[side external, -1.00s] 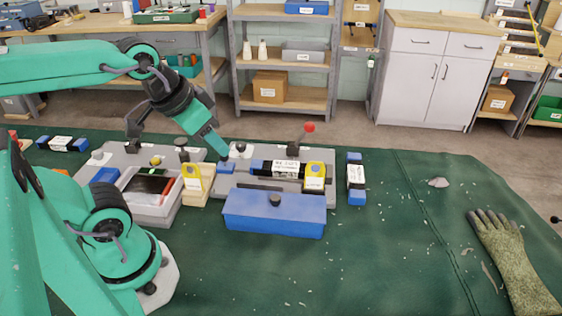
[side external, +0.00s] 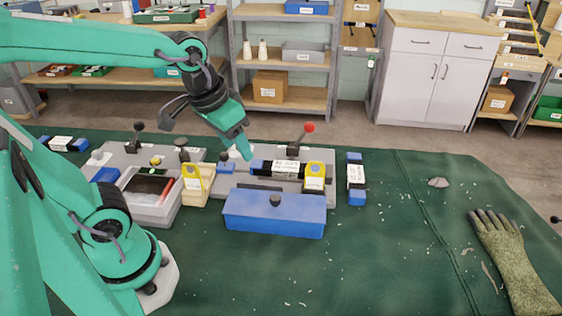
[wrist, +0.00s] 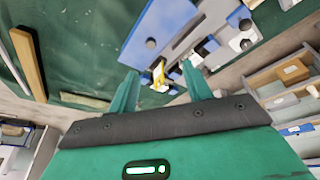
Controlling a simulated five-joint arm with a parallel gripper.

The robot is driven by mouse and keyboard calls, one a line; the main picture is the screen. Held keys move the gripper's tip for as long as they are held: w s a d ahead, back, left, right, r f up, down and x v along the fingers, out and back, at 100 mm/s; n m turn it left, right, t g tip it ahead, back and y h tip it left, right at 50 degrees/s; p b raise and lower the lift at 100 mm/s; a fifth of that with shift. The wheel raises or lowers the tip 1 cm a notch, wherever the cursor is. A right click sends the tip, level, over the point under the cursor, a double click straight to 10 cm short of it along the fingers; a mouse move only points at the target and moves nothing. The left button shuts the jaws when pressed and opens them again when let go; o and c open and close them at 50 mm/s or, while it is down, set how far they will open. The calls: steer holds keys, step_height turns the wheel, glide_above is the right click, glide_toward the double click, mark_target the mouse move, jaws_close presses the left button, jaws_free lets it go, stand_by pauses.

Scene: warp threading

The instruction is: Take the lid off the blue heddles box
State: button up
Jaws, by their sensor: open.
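The blue box (side external: 275,222) sits on the green mat in the side external view, in front of the grey fixture. Its blue lid is on, with a small dark knob (side external: 275,200) on top. In the wrist view, a blue-edged surface with a round dark knob (wrist: 151,43) shows at the top, and it looks like this box's lid. My gripper (wrist: 162,88) is open, its two green fingers apart with nothing held between them. In the side external view my gripper (side external: 240,151) is above the grey fixture, behind and left of the lid knob, apart from it.
The grey fixture (side external: 230,184) behind the box carries a red-knobbed lever (side external: 308,128) and a yellow tag (side external: 315,172). A grey tray (side external: 155,208) stands left. A blue-ended block (side external: 356,178) lies right. A glove (side external: 512,255) lies far right; the mat between is mostly clear.

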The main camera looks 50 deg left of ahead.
mark_target(274, 198)
steer(key=w+d+f+g, duration=0.1)
steer(key=w+f, duration=0.1)
steer(key=w+d+f+g, duration=0.1)
steer(key=w+f, duration=0.1)
steer(key=f, duration=0.1)
steer(key=w+d+f+n+g, duration=0.1)
steer(key=w+f, duration=0.1)
steer(key=shift+w+f, duration=0.25)
steer(key=shift+w+d+f+g, duration=0.1)
steer(key=shift+w+f+g, duration=0.2)
steer(key=shift+f+g, duration=0.15)
steer(key=shift+f, duration=0.15)
steer(key=shift+f, duration=1.2)
steer(key=shift+f, duration=0.1)
steer(key=shift+f, duration=2.5)
